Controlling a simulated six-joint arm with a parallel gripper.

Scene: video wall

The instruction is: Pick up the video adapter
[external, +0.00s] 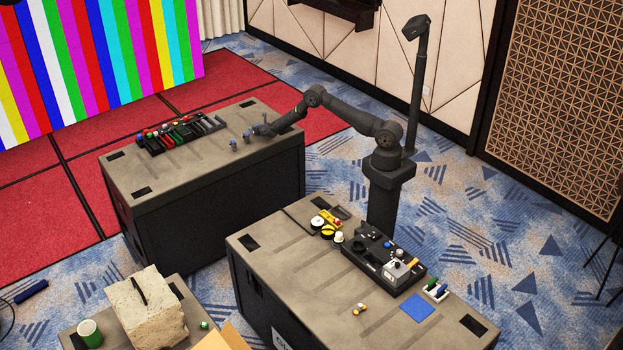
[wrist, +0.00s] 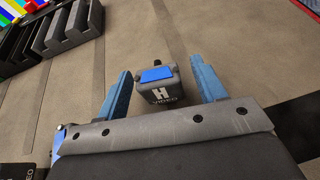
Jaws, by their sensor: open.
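The video adapter (wrist: 160,88) is a small dark block with a blue top patch and white lettering reading "H VIDEO". In the wrist view it sits on the case top between the two blue fingers of my gripper (wrist: 164,88), with a gap on each side. My gripper is open and empty. In the external view my gripper (external: 257,130) is low over the far case, at the end of my outstretched arm. Small grey-blue items stand beside it there; I cannot tell which of them is the adapter.
A black slotted rack (external: 180,134) with colourful items stands on the far case (external: 130,177); its slots (wrist: 58,32) show at the upper left of the wrist view. The near case (external: 285,275) holds a black device (external: 385,262) and a blue square (external: 417,307).

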